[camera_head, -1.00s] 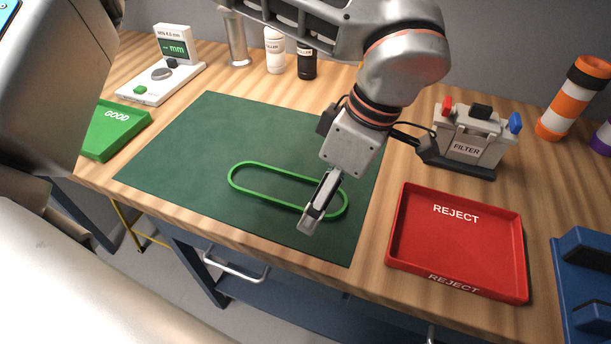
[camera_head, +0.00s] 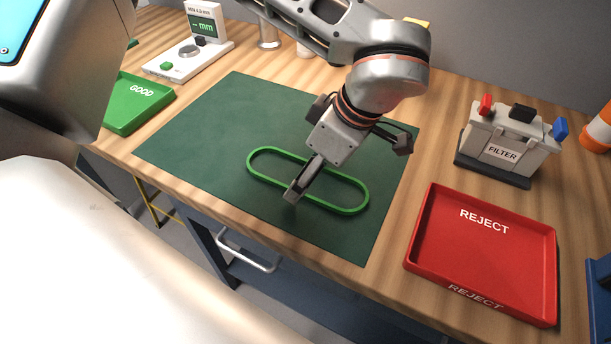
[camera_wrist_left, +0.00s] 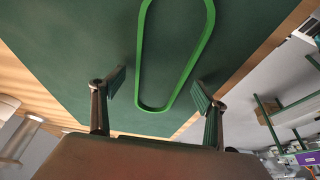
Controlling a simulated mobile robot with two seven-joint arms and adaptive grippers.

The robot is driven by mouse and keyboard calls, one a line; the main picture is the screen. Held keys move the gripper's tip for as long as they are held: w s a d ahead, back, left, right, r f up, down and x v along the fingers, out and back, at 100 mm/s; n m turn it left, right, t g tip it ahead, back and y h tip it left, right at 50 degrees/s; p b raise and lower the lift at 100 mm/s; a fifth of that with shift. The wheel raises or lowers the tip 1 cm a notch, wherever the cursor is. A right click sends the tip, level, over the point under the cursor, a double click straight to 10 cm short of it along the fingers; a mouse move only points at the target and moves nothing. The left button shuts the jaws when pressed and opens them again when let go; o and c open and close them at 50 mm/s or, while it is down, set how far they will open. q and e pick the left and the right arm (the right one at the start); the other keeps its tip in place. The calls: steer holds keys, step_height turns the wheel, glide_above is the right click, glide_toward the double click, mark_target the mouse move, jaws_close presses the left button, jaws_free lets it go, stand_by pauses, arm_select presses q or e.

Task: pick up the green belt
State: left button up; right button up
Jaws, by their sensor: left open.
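The green belt (camera_head: 249,167) is a long closed loop lying flat on the dark green mat (camera_head: 200,120). My left gripper (camera_head: 295,191) points down at the belt's near side, around the middle of the loop in the head view. In the left wrist view, the gripper (camera_wrist_left: 160,92) is open, with one finger on each side of the picture. The belt (camera_wrist_left: 141,50) shows between the fingers, its rounded end near them. I cannot tell whether a finger touches it. My right gripper is not in view.
A red REJECT tray (camera_head: 425,235) stands right of the mat, with a FILTER box (camera_head: 503,152) behind it. A green GOOD tray (camera_head: 128,118) and a gauge with a display (camera_head: 205,27) stand to the left. The mat around the belt is clear.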

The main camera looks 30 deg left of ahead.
arm_select(q)
steer(key=c, duration=1.2)
steer(key=shift+r, duration=0.1)
